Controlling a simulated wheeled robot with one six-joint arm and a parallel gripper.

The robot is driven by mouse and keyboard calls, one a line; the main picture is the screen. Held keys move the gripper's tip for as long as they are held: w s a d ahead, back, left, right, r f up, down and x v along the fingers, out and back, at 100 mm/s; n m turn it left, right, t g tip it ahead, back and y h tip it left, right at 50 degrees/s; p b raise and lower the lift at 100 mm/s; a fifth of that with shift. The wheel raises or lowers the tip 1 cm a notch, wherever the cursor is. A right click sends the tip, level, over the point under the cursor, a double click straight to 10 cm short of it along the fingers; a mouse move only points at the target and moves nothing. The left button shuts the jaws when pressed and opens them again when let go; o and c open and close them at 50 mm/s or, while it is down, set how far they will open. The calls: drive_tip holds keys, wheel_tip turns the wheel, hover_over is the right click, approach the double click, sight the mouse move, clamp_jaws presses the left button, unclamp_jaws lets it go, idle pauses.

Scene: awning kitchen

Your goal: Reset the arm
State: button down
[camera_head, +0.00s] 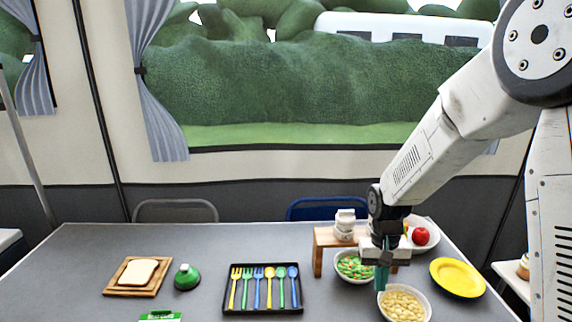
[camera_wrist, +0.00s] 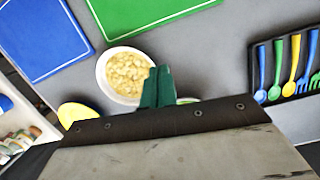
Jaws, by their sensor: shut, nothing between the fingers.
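My gripper (camera_head: 382,276) hangs at the end of my arm above the right part of the grey table. Its green fingers are together and empty. In the wrist view the gripper (camera_wrist: 157,87) covers part of the scene below, beside the bowl of pale food (camera_wrist: 129,75). In the head view that bowl (camera_head: 404,303) stands just right of the fingertips. A bowl of green and orange vegetables (camera_head: 354,267) is just behind and left of the fingers.
A small wooden stand (camera_head: 319,255) and a yellow plate (camera_head: 458,277) are near the arm. A black cutlery tray (camera_head: 262,310), a green-topped object (camera_head: 186,277) and bread on a board (camera_head: 112,290) lie left. Blue (camera_wrist: 40,40) and green (camera_wrist: 140,14) mats show in the wrist view.

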drive_tip(key=s+d+r+n+t, duration=0.1)
drive_tip(key=s+r+t, duration=0.2)
drive_tip(key=s+r, duration=1.8)
drive_tip(key=s, duration=0.4)
drive_tip(key=shift+d+n, duration=0.15)
drive_tip(key=shift+n, duration=0.15)
